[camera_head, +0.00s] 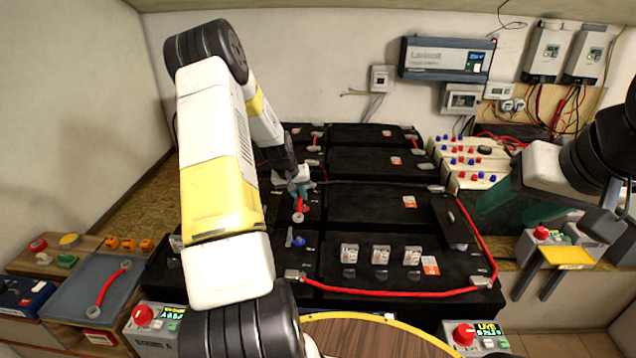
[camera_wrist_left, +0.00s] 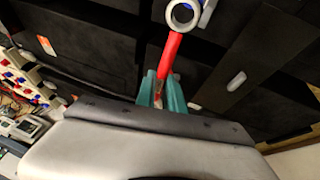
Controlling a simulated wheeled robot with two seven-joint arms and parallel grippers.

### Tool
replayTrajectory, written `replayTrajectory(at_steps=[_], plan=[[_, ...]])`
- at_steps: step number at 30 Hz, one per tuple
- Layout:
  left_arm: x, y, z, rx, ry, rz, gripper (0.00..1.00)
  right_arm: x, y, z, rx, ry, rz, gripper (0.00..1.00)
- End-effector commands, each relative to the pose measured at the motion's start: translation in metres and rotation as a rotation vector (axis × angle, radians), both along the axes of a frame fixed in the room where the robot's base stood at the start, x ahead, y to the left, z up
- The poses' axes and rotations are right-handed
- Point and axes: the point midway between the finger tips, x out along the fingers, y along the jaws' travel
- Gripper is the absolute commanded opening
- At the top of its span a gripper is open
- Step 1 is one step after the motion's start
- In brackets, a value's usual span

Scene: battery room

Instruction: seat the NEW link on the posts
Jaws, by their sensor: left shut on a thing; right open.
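My left gripper (camera_head: 297,188) has teal fingers and is shut on a red link (camera_head: 300,207) with a pale ring end, above the black batteries. In the left wrist view, the red link (camera_wrist_left: 171,50) sticks out from the teal fingers (camera_wrist_left: 161,92). Its ring is dark inside, beside a blue-and-white piece (camera_wrist_left: 207,12). A blue post-like piece (camera_head: 289,238) stands just below the ring in the head view. I cannot tell whether the link touches any post; its other end is hidden. A second red link (camera_head: 110,287) lies in the grey tray (camera_head: 68,300). My right gripper (camera_head: 516,208) is open.
A thick red cable (camera_head: 390,294) runs along the front and right of the batteries (camera_head: 368,205). Control boxes with red knobs (camera_head: 143,314) (camera_head: 464,334) stand at the front. Terminal blocks with red and blue knobs (camera_head: 470,160) stand behind my right gripper.

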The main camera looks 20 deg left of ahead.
Motion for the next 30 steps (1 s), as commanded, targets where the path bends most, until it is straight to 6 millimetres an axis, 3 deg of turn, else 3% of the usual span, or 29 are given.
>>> replayTrajectory(at_steps=[15,30], plan=[[0.0,-0.001,-0.052,-0.001,0.001,-0.001,0.0,0.0,0.0,0.0,0.0,0.0,0.0,0.57],[0.0,0.0,-0.068,0.0,-0.001,-0.001,0.0,0.0,0.0,0.0,0.0,0.0,0.0,0.57]])
